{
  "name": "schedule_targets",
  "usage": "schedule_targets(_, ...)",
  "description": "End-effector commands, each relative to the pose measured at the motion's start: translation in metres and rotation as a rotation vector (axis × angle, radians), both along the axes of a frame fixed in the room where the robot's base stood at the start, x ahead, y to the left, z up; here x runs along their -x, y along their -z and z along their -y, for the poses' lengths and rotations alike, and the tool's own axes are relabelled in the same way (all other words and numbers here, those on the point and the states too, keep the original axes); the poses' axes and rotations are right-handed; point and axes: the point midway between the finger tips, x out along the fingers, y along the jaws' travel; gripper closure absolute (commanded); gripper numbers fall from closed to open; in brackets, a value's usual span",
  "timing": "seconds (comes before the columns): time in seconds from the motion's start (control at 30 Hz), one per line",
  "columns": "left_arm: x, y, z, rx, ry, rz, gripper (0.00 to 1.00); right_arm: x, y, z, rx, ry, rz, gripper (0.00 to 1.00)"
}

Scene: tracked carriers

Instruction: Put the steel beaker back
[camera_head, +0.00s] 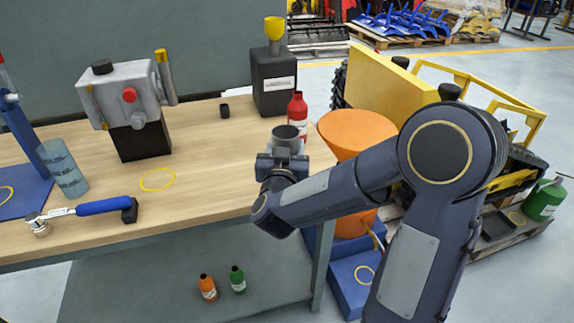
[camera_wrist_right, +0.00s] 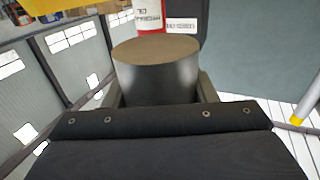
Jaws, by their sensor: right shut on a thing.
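The steel beaker (camera_head: 286,134) is a grey metal cup near the right end of the wooden bench, in the head view. My right gripper (camera_head: 283,159) is shut on it from the near side. In the right wrist view the beaker (camera_wrist_right: 158,80) stands between the fingers of the gripper (camera_wrist_right: 156,92), with a flat brown surface showing at its top. Whether its base touches the bench is hidden by the gripper. A thin yellow ring (camera_head: 158,190) lies on the bare bench top to the left. My left gripper is not in view.
A red bottle (camera_head: 297,106) stands close behind the beaker. A black can with a yellow funnel (camera_head: 273,85), a grey machine (camera_head: 125,95), a clear cylinder (camera_head: 63,168) and a blue-handled tool (camera_head: 100,207) are on the bench (camera_head: 215,185). An orange funnel (camera_head: 355,135) is beyond its right end.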

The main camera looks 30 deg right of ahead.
Motion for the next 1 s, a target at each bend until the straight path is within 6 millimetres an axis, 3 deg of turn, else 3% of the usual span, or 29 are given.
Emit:
schedule_targets(0.03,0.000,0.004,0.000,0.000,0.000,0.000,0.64,-0.004,0.009,0.004,0.000,0.002,-0.003,0.77)
schedule_targets(0.33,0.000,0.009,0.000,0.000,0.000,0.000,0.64,-0.016,0.026,0.013,-0.001,0.001,-0.001,0.77)
schedule_targets(0.5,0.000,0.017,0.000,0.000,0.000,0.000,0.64,-0.017,0.053,0.013,0.000,0.000,-0.003,0.77)
schedule_targets(0.93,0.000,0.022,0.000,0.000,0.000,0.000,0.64,-0.017,0.060,0.013,0.000,-0.001,0.001,0.77)
schedule_targets(0.97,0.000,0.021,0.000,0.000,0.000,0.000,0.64,-0.017,0.059,0.013,0.000,-0.001,0.001,0.46)
schedule_targets(1.0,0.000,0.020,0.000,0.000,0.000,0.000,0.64,-0.017,0.058,0.013,0.000,0.000,0.001,0.40)
